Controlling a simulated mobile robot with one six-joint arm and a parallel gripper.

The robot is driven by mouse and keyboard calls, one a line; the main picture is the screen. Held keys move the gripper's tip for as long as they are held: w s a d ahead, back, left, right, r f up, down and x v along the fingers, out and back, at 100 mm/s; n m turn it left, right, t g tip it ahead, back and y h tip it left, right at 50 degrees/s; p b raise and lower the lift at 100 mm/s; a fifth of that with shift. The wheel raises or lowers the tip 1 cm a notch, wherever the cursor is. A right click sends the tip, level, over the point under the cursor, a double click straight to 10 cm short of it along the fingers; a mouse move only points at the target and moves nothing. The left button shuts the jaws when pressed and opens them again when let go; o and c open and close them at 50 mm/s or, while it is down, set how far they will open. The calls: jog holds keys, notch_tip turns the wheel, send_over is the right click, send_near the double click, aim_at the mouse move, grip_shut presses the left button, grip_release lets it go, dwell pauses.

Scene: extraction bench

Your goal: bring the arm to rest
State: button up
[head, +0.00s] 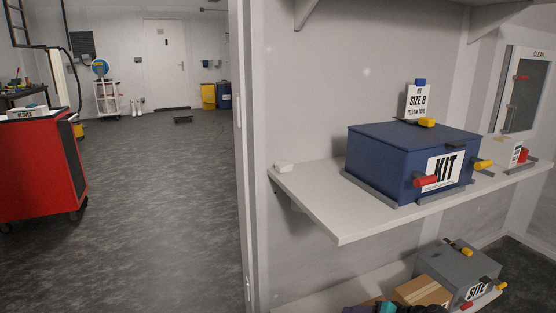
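My arm and my gripper do not show in the head view, so their pose and what the gripper holds cannot be seen. The task names no other object. The nearest thing is a white shelf (335,219) on the right. A blue box (380,167) marked KIT sits on it, with a red handle (425,181) and a yellow handle (482,165) at its front. A yellow piece and a white SIZE 8 tag (416,101) are at its lid.
A grey SITE box (455,267) and a cardboard box (423,290) sit on a lower shelf. A wall edge (244,160) stands left of the shelves. A red cabinet (38,168) on wheels stands at the left. Open grey floor (150,220) lies between.

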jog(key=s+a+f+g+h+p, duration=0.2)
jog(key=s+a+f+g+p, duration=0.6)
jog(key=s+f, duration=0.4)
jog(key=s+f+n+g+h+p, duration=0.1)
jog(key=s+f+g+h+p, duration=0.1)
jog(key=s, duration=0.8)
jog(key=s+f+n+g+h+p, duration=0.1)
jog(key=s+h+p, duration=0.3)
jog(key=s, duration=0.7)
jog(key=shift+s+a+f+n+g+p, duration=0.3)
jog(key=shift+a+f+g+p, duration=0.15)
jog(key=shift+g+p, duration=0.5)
